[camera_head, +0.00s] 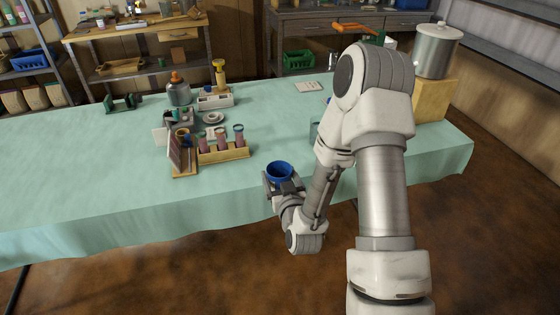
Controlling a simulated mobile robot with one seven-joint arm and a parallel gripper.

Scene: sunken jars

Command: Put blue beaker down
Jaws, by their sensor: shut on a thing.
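The blue beaker (279,173) is upright near the front edge of the table, with its open rim facing up. My gripper (281,184) is shut on the beaker from the near side. The beaker's lower part is hidden by the gripper, so I cannot tell whether its base touches the table. The table (90,180) is covered with a pale green cloth.
A wooden rack (224,154) with several tubes stands left of the beaker. Behind it are a grey bottle (178,92) and a white tray (215,101). A metal pot (437,50) stands on a wooden block (433,99) at right. The table's left part is clear.

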